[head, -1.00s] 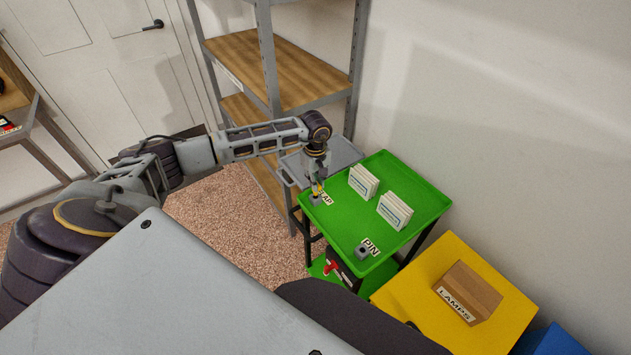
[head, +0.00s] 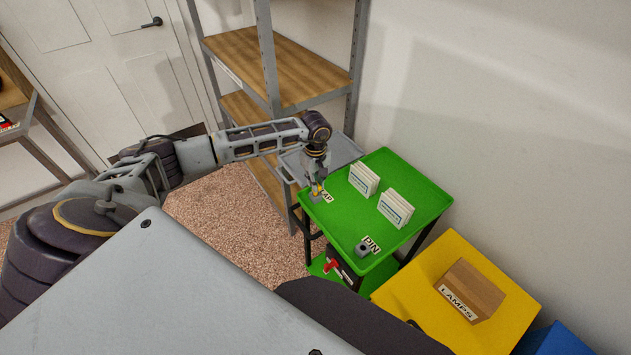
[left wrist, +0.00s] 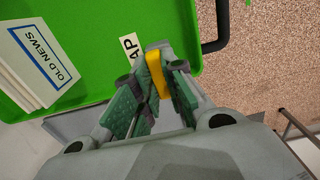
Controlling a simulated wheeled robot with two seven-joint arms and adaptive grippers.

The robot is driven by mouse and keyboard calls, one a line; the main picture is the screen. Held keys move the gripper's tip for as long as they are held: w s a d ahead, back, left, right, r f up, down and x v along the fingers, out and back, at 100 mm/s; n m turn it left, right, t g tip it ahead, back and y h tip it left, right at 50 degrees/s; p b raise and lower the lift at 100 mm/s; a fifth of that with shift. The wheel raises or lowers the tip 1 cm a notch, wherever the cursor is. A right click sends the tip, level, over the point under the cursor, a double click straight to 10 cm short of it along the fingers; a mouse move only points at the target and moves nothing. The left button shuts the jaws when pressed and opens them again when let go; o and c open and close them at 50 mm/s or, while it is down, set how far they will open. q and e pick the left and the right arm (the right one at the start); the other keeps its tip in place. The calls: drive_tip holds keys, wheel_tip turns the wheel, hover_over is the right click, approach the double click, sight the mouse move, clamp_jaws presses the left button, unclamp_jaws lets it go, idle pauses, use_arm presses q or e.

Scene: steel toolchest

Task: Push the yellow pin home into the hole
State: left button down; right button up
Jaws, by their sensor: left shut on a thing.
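My left gripper (head: 318,187) hangs over the near left corner of the green cart top, pointing down. It is shut on the yellow pin (left wrist: 155,74), which shows as a yellow strip between the fingers in the left wrist view. In the head view a small grey block (head: 316,198) is right under the fingertips. The pin's lower end and any hole there are hidden, so I cannot tell how deep the pin sits. Another grey block with a dark opening (head: 362,249) stands by the PIN label (head: 372,244). My right gripper is not in view.
Two white card stacks (head: 363,180) (head: 395,209) stand on the green cart top (head: 340,228). A partly covered label (head: 327,197) lies beside the gripper. A yellow surface with a LAMPS box (head: 470,291) is at lower right. Metal shelving (head: 280,65) stands behind.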

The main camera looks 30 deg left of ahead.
use_arm(q)
drive_tip(key=shift+f+b, duration=0.6)
drive_tip(key=shift+f, duration=0.15)
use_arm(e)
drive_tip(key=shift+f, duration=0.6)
use_arm(q)
drive_tip(key=shift+f+b, duration=0.4)
drive_tip(key=shift+f, duration=0.1)
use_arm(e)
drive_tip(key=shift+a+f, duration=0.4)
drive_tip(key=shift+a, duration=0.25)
use_arm(q)
drive_tip(key=c, duration=1.4)
unclamp_jaws()
drive_tip(key=shift+r, duration=4)
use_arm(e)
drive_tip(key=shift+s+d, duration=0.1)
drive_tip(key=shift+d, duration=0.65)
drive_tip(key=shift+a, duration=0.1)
use_arm(q)
drive_tip(key=shift+r, duration=0.2)
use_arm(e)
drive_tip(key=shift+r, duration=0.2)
